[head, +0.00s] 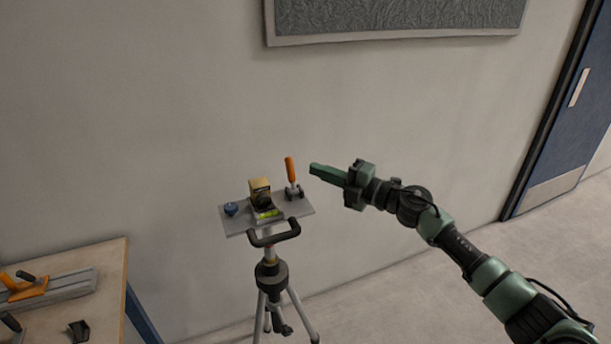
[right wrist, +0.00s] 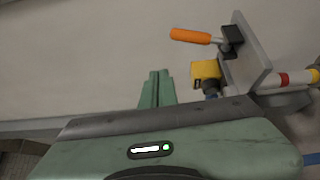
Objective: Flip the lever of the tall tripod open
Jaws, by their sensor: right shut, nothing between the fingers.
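The tall tripod (head: 271,278) stands in front of the wall with a grey plate (head: 238,223) on top. A lever with an orange handle (head: 290,170) stands upright at the plate's right end; its base is a dark clamp (head: 294,191). In the right wrist view the orange handle (right wrist: 190,36) sticks out from the plate (right wrist: 249,52). My right gripper (head: 313,169) is shut and empty, just right of the orange handle in the head view. In the right wrist view its fingers (right wrist: 156,76) point up, with a gap to the handle. My left gripper is not in view.
A yellow box-like device (head: 260,190) and a blue knob (head: 231,209) sit on the plate. A wooden table (head: 105,262) with orange-handled tools is at lower left. A blue door (head: 566,125) is at right. The floor right of the tripod is clear.

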